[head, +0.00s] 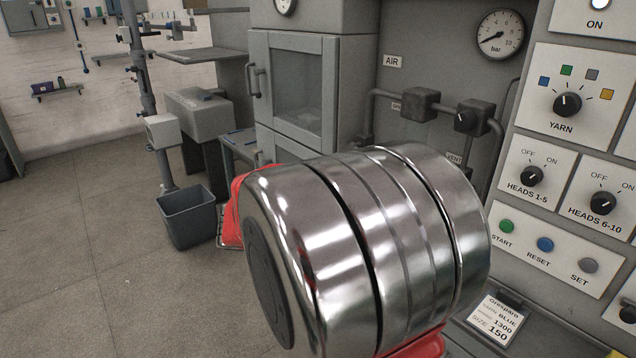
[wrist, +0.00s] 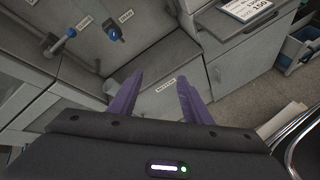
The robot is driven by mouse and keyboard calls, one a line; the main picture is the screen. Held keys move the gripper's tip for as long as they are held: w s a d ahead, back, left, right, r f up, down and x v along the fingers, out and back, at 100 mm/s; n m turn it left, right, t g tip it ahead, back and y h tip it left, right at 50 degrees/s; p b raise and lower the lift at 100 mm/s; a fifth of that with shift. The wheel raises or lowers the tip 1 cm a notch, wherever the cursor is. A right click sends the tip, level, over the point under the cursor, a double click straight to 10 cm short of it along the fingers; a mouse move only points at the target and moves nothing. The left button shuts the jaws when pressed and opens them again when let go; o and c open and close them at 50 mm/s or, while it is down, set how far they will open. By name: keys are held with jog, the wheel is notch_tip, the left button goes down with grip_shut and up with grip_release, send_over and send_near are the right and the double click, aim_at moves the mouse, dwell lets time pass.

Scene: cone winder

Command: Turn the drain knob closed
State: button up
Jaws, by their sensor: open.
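My gripper (wrist: 160,79) shows in the wrist view with its two purple fingers apart and nothing between them. Beyond and up-left of the fingers, two small blue-ended fittings stick out from a grey panel: one on a lever-like stem (wrist: 69,34) and a knob (wrist: 113,35). The fingers appear apart from both. In the head view my arm covers the middle and hides the gripper; no drain label is readable there.
In the head view, a control panel (head: 555,130) with several knobs and buttons stands at right. Pipework with a dark valve (head: 468,117) runs behind my arm. A grey bin (head: 187,217) stands on open floor at left. A grey cover with a label (wrist: 165,85) lies beyond my fingers.

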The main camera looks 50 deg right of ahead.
jog(key=w+d+f+n+h, duration=0.2)
jog(key=d+n+h, duration=0.1)
jog(key=d, duration=0.6)
jog(key=w+d+f+n+h, duration=0.2)
jog(key=d+n, duration=0.3)
jog(key=d, duration=0.4)
jog(key=shift+w+n+h, duration=0.4)
jog(key=shift+w+h, duration=0.05)
jog(key=shift+h, duration=0.15)
jog(key=shift+f, duration=0.1)
jog(key=s+d, duration=0.2)
jog(key=d, duration=1.1)
jog(key=shift+d, duration=0.25)
